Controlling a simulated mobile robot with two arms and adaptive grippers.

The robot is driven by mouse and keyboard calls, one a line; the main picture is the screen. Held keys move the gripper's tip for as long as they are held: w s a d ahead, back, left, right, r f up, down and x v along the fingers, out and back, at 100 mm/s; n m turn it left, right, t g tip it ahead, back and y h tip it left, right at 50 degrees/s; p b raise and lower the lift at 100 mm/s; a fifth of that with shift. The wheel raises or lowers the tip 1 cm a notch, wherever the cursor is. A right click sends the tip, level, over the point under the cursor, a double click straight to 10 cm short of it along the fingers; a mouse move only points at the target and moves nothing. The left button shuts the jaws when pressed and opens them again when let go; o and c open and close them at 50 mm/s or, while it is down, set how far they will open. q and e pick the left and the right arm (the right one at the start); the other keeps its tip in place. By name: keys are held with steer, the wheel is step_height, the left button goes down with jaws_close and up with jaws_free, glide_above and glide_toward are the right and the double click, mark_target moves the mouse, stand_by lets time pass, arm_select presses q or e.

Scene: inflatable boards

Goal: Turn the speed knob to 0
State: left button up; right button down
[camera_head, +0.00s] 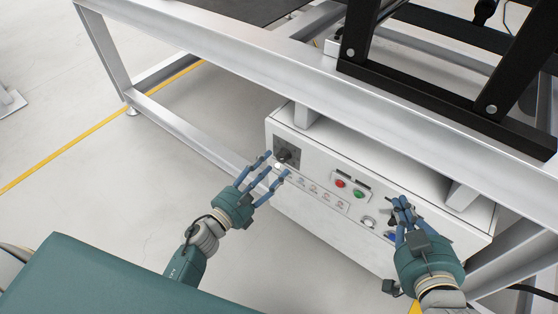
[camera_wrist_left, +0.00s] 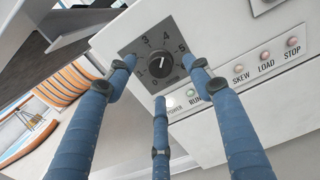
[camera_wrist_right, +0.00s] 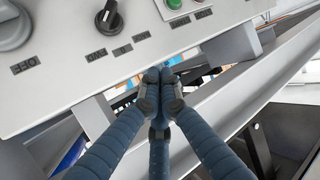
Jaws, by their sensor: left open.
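The speed knob (camera_wrist_left: 160,66) is a round black dial on a dark square plate with numbers around it, seen in the left wrist view. In the head view the knob (camera_head: 284,155) is at the left end of the white control box (camera_head: 330,215). My left gripper (camera_head: 276,164) is open, its blue fingers spread around the dial plate; whether they touch the knob cannot be told. It also shows in the left wrist view (camera_wrist_left: 160,75). My right gripper (camera_head: 402,205) is at the box's right part, its fingertips together with nothing seen between them in the right wrist view (camera_wrist_right: 160,82).
Red (camera_head: 340,184) and green (camera_head: 359,195) buttons sit mid-panel. Small lamps labelled RUN, SKEW, LOAD and STOP line the panel right of the dial. A black rotary switch (camera_wrist_right: 108,16) is near my right gripper. A metal frame (camera_head: 250,60) stands above the box.

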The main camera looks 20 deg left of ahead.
mark_target(280, 159)
arm_select(q)
steer(key=shift+x, duration=2.15)
arm_select(e)
steer(key=shift+w+a+r+t, duration=0.1)
steer(key=shift+w+r+t, duration=0.1)
steer(key=shift+r, duration=0.2)
steer(key=shift+w+a+r+t, duration=0.1)
steer(key=shift+r+t, duration=0.1)
steer(key=shift+r, duration=0.2)
arm_select(q)
steer(key=c, duration=1.2)
